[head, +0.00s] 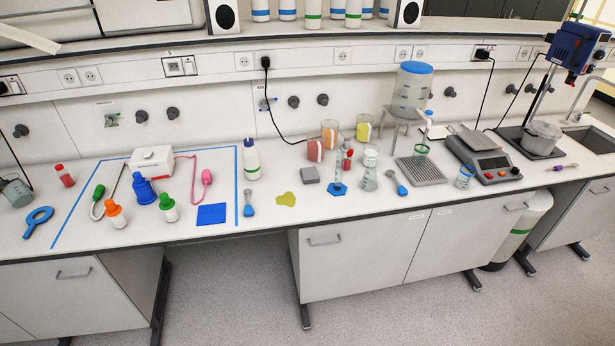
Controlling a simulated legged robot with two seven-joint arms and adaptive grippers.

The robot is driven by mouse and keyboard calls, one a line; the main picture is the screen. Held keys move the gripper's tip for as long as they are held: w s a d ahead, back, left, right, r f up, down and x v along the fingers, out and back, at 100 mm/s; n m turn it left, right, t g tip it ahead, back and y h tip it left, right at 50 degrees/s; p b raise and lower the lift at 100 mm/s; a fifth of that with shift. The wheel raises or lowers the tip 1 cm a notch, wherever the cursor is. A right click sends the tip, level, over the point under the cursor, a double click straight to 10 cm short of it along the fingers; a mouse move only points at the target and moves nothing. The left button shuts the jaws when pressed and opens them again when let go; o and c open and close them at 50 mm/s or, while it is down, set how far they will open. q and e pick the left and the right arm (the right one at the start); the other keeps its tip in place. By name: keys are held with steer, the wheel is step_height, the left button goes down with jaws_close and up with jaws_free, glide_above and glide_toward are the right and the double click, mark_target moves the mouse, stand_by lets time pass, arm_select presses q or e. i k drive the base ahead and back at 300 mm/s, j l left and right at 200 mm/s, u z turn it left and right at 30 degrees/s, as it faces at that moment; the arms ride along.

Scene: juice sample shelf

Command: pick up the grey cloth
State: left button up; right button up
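A small grey folded square (310,175), which looks like the grey cloth, lies flat on the white bench top near the middle. It is between the white bottle with a dark blue cap (251,160) and the blue-based measuring cylinder (338,172). Nothing covers it, and a yellow-green patch (286,200) lies just in front of it to the left. Neither of my grippers is in view.
Beakers of red (315,151) and yellow (364,130) liquid stand behind, a glass flask (370,170) to the right. A blue square (212,214) lies inside the taped area. The bench front edge is clear.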

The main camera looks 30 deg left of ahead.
mark_target(310, 176)
steer(key=i+l+u, duration=0.2)
steer(key=i, duration=0.2)
steer(key=i+u, duration=0.2)
steer(key=i, duration=0.15)
steer(key=i+l+u, duration=0.2)
steer(key=i, duration=0.15)
